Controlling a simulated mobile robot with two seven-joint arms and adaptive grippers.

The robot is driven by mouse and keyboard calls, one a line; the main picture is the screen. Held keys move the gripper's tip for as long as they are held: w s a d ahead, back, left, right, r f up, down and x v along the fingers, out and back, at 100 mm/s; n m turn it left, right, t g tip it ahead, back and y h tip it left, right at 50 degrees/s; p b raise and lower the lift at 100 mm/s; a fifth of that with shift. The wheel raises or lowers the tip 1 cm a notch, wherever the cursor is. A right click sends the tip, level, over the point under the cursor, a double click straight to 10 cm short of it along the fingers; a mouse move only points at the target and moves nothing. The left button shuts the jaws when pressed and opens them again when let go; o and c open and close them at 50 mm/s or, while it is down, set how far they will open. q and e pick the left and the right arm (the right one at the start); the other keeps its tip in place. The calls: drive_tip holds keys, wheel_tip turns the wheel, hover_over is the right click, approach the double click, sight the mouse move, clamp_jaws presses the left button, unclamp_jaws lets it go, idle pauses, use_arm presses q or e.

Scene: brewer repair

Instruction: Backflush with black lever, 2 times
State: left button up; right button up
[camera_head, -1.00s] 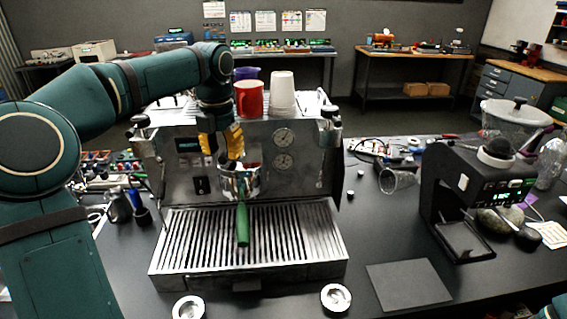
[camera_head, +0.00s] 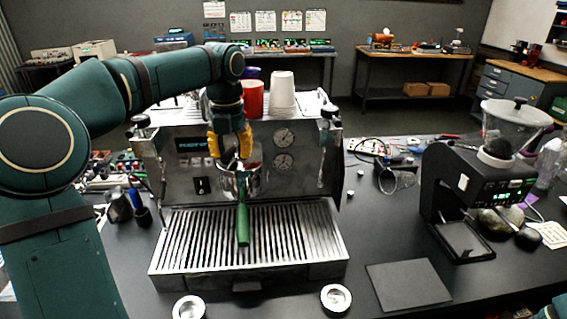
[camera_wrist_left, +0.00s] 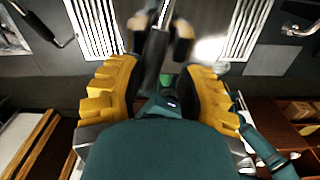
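The steel espresso machine (camera_head: 300,180) stands on the black table. A portafilter with a green handle (camera_head: 242,225) sits under its group head, handle toward me. My left gripper (camera_head: 230,145) has yellow fingers and is at the machine's front, just above the group head. In the left wrist view, its fingers (camera_wrist_left: 160,90) are spread apart. A black lever (camera_wrist_left: 154,55) shows in the gap between them, and I cannot tell whether either finger touches it. In the head view the lever is hidden by the gripper. My right gripper is out of view.
A red mug (camera_head: 250,98) and white cups (camera_head: 283,90) stand on top of the machine. A black grinder (camera_head: 465,195) is at the right. Two small round metal pieces (camera_head: 189,307) (camera_head: 336,297) lie in front of the drip tray (camera_head: 320,235). A dark mat (camera_head: 408,285) lies at front right.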

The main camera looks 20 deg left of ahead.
use_arm(q)
drive_tip(key=shift+w+d+n, duration=0.35)
drive_tip(key=shift+d+n, duration=0.2)
drive_tip(key=shift+n, duration=0.3)
drive_tip(key=shift+w+d+n, duration=0.3)
drive_tip(key=shift+d+n, duration=0.25)
drive_tip(key=shift+n, duration=0.3)
drive_tip(key=shift+w+d+n, duration=0.55)
drive_tip(key=shift+n, duration=0.65)
drive_tip(key=o, duration=0.5)
drive_tip(key=shift+r, duration=3.5)
drive_tip(key=shift+o, duration=0.2)
drive_tip(key=shift+c, duration=0.3)
